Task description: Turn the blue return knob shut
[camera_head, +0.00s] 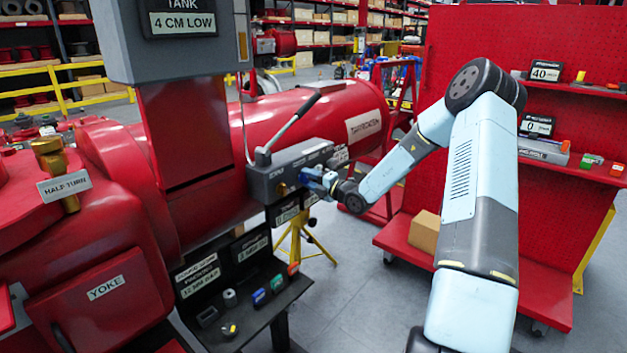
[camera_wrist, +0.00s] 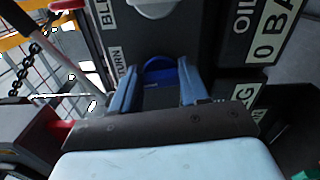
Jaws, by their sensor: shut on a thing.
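The blue return knob (camera_wrist: 160,70) shows in the wrist view between the two fingers of my gripper (camera_wrist: 160,88). My gripper is shut on the knob, one finger at each side of it. In the head view my gripper (camera_head: 318,180) reaches the right end of the grey pump block (camera_head: 268,178). There the knob is mostly hidden by the fingers.
A pump lever (camera_head: 292,122) slants up from the block. A low black shelf (camera_head: 262,310) with small coloured parts stands below. The red tank (camera_head: 320,115) lies behind, a yellow stand (camera_head: 297,240) beneath. A red pegboard cart (camera_head: 560,220) stands at right. Grey floor between is clear.

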